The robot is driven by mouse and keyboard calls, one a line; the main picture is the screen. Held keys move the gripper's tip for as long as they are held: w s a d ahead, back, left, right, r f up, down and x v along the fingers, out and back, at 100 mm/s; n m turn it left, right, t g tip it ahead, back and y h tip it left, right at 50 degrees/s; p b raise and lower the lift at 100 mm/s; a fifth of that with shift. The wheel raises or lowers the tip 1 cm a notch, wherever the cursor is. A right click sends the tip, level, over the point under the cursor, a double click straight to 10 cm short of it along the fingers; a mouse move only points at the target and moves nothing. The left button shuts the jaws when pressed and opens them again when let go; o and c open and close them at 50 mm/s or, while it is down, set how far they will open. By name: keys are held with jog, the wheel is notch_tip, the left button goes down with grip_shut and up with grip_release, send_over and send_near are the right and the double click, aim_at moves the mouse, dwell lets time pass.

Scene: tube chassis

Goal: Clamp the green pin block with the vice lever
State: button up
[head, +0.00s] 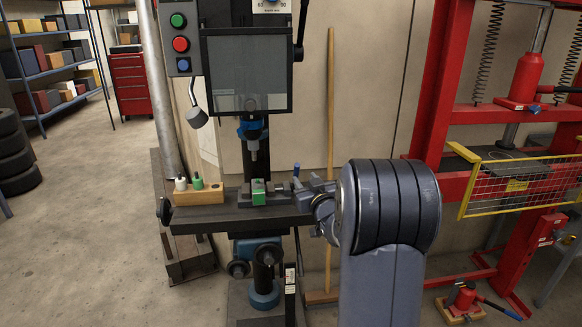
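The green pin block (259,192) sits between the jaws of a small dark vice (277,193) on the drill press table. I cannot tell whether the jaws press on it. The vice lever, with a blue grip (296,169), stands upright at the vice's right end. My gripper (302,187) is at the right edge of the table, close beside the lever. The fingers are small and partly hidden, so I cannot tell whether they are open, shut or touching the lever.
A wooden holder (199,196) with a white and a green piece stands left of the vice. The drill chuck (253,148) hangs above the vice, below a clear guard (247,75). A red press (440,110) with a yellow mesh guard (515,185) stands at right. Open floor lies at left.

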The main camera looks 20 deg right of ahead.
aim_at(298, 170)
jog(key=w, duration=0.6)
jog(key=w+d+p, duration=0.1)
jog(key=w, duration=0.3)
jog(key=shift+s, duration=0.1)
jog(key=shift+c, duration=0.2)
grip_shut()
